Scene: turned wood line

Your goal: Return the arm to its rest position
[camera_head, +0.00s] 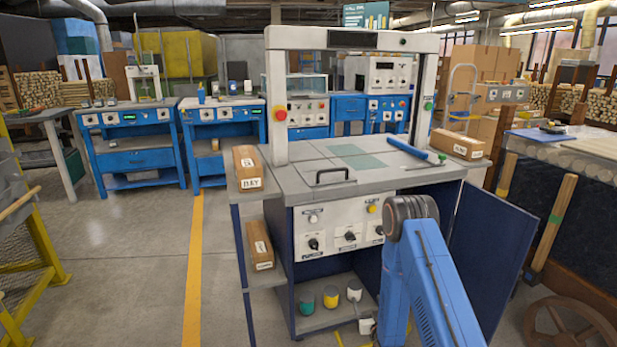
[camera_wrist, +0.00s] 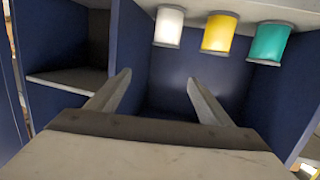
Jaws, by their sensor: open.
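My gripper (camera_wrist: 160,90) is open in the wrist view, with its two fingers apart and nothing between them. It faces the dark blue inside of a cabinet, where a white tin (camera_wrist: 169,26), a yellow tin (camera_wrist: 219,33) and a teal tin (camera_wrist: 269,43) show at the top of a tilted, seemingly upside-down picture. My blue arm stands bent in the head view, in front of the cabinet's right side. My gripper cannot be made out clearly there. The tins stand on the low shelf: teal (camera_head: 305,303), yellow (camera_head: 331,297) and white (camera_head: 354,290).
A grey-topped workstation (camera_head: 300,182) with a frame (camera_head: 275,110) stands ahead. Its open blue door (camera_head: 492,245) is right of my arm. Boxes lie on its left shelves (camera_head: 248,170) (camera_head: 258,245). A cart with a wheel (camera_head: 570,325) is at right. Floor at left (camera_head: 130,270) is clear.

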